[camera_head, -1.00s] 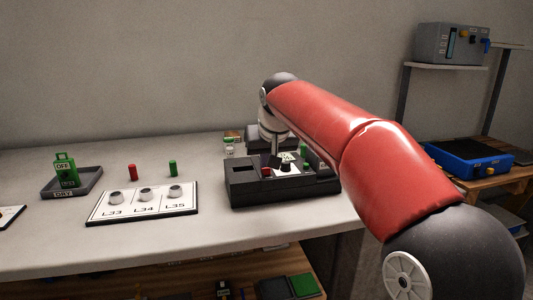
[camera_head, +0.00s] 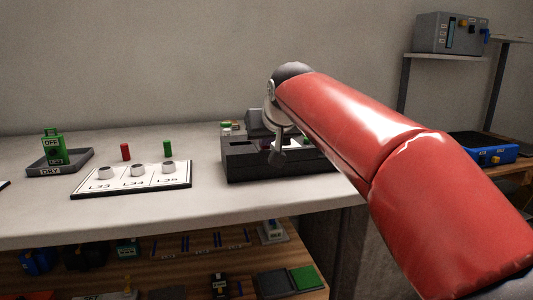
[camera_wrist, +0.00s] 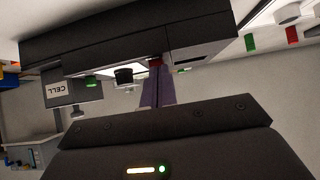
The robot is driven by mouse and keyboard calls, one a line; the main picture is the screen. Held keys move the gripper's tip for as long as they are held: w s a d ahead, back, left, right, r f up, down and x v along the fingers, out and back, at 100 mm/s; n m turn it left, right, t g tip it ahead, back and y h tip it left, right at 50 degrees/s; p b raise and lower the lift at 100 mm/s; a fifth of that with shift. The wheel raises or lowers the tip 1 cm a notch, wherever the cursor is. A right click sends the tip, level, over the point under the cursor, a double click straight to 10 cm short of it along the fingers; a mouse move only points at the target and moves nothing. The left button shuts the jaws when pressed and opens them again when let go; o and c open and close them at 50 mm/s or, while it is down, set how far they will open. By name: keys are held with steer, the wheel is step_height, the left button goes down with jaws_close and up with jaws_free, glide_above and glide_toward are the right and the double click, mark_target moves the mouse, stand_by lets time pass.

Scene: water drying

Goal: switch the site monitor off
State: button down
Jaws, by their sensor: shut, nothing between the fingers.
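A dark box-shaped device (camera_head: 245,168) stands on the bench, partly behind my arm; I cannot read a label naming it the site monitor. The wrist view shows the device (camera_wrist: 120,45) upside down, with a black knob (camera_wrist: 124,77), a red control (camera_wrist: 155,62) and a green control (camera_wrist: 91,83) on its light panel. My gripper (camera_head: 279,157) is shut and empty, at the device's front. In the wrist view its fingers (camera_wrist: 157,88) point at the device close by the red control; I cannot tell whether they touch.
A white board (camera_head: 130,182) marked L33, L34, L35 lies to the left, with a red (camera_head: 125,152) and a green cylinder (camera_head: 167,148) behind it. A CELL plate (camera_wrist: 68,88) is near the device.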

steer(key=shift+w+p, duration=0.2)
steer(key=shift+p, duration=0.15)
steer(key=shift+w+a+r+p, duration=0.15)
steer(key=shift+w+r+p, duration=0.2)
steer(key=shift+p, duration=0.25)
steer(key=shift+w, duration=0.15)
steer(key=shift+w+r+p, duration=0.1)
steer(key=shift+r+p, duration=0.1)
steer(key=shift+p, duration=0.15)
step_height(320, 180, up, 5)
steer(key=p, duration=0.4)
steer(key=shift+a+r, duration=0.1)
steer(key=shift+r, duration=0.05)
steer(key=s+d+r, duration=0.1)
steer(key=s+r, duration=0.3)
steer(key=r, duration=0.3)
steer(key=shift+s+d+p, duration=0.2)
steer(key=shift+s+p, duration=0.2)
steer(key=shift+p, duration=0.05)
